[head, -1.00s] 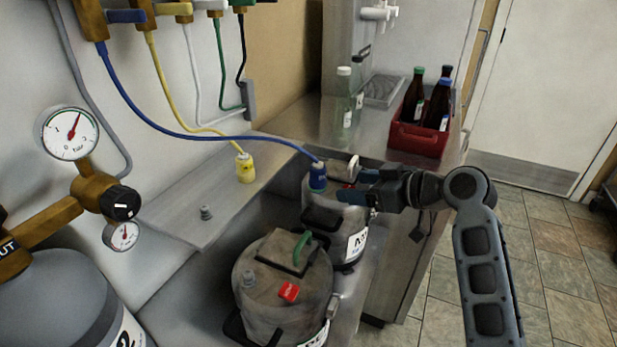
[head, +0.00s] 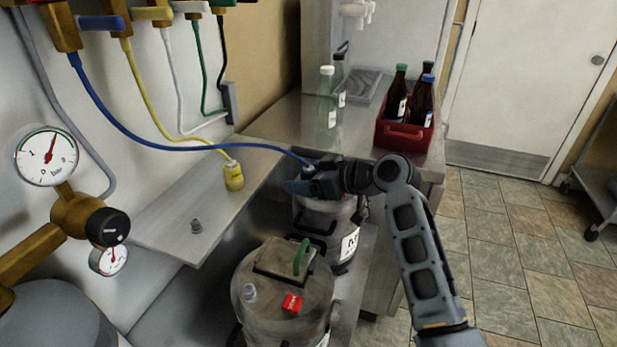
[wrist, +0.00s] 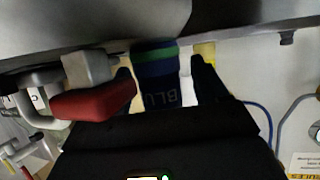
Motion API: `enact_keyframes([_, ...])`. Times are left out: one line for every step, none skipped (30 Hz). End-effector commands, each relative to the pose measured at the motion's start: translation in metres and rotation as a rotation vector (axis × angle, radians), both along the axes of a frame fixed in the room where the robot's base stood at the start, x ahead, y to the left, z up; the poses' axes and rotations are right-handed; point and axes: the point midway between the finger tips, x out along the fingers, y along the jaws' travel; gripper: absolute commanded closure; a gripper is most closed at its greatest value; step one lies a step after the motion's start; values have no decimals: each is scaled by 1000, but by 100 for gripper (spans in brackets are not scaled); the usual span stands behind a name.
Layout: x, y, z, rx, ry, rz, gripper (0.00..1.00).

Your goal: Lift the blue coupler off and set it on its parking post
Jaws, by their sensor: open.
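The blue coupler (head: 308,169) stands on top of the far keg (head: 325,212), its blue hose (head: 200,149) running to the wall. My gripper (head: 310,184) is at the coupler and hides most of it. In the wrist view the coupler (wrist: 158,88), blue with a green band and partial lettering, is between the open fingers of my gripper (wrist: 165,85). Whether either finger touches it I cannot tell.
A yellow coupler (head: 233,176) stands on the shelf. The near keg (head: 275,285) has a green handle and red tag. A red lever (wrist: 95,102) sits close beside my gripper. Bottles (head: 327,97) and a red crate (head: 403,136) are on the counter behind.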

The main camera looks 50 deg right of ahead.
Motion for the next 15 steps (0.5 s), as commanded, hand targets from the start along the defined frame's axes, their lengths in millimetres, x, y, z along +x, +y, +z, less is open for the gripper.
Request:
enact_keyframes([5,1,-2,2,1,1,27])
enact_keyframes([7,1,-2,0,0,1,27])
enact_keyframes([9,1,-3,0,0,1,27])
enact_keyframes([9,1,-4,1,-1,1,27])
enact_keyframes([10,1,-4,0,0,0,27])
enact_keyframes([10,1,-4,0,0,0,27])
enact_keyframes([10,1,-4,0,0,0,27])
enact_keyframes([10,1,-4,0,0,0,27])
enact_keyframes([10,1,-4,0,0,0,27])
enact_keyframes([10,1,-4,0,0,0,27])
enact_keyframes([10,1,-4,0,0,0,29])
enact_keyframes([9,1,-4,0,0,0,33])
enact_keyframes([9,1,-4,0,0,0,36])
enact_keyframes([9,1,-4,0,0,0,39])
enact_keyframes([9,1,-4,0,0,0,42])
